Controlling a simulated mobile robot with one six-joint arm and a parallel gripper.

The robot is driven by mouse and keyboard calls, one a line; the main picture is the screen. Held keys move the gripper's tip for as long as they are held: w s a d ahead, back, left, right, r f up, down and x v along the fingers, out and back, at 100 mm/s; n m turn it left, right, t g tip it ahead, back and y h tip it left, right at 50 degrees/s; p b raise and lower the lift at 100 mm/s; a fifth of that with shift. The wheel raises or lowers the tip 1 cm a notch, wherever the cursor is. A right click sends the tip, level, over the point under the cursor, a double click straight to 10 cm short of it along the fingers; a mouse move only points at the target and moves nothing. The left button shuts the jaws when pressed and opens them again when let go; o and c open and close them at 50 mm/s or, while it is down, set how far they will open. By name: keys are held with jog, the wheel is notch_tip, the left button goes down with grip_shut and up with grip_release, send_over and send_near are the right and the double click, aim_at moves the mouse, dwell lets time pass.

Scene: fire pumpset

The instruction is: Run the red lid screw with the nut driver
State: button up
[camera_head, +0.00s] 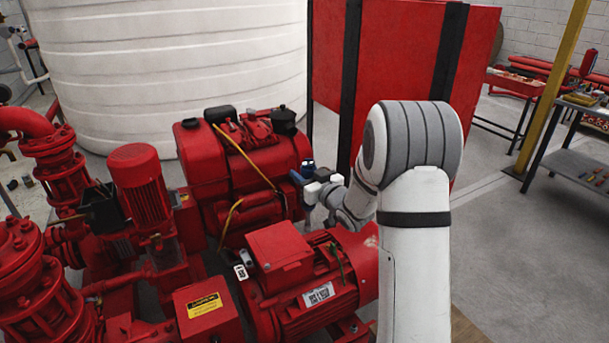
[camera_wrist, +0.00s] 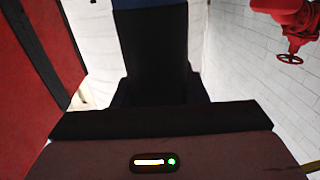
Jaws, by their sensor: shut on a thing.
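My gripper (camera_head: 310,177) is by the right end of the red engine, above the red motor. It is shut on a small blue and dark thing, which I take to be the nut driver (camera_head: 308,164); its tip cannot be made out. In the wrist view my gripper's dark fingers (camera_wrist: 155,50) fill the upper middle, with a strip of blue (camera_wrist: 150,4) at the top edge. A red box with a flat lid (camera_head: 279,246) sits on the motor, below and left of my gripper. No lid screw can be told apart at this size.
The red engine (camera_head: 242,150) stands behind the motor (camera_head: 315,290), with red pumps and pipes at left. A large white tank (camera_head: 170,70) and a red panel (camera_head: 410,70) stand behind. A red valve wheel (camera_wrist: 290,58) shows in the wrist view. Floor (camera_head: 530,260) at right is clear.

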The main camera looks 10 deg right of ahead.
jog(key=shift+f+b, duration=3.8)
jog(key=shift+f, duration=0.2)
jog(key=shift+s+f+b, duration=0.1)
jog(key=shift+f+b, duration=0.4)
jog(key=shift+b, duration=0.3)
jog(key=shift+s+f+b, duration=0.15)
jog(key=shift+f+b, duration=0.2)
jog(key=shift+c, duration=0.5)
jog(key=shift+r+b, duration=0.1)
jog(key=shift+b, duration=1)
dwell(1.2)
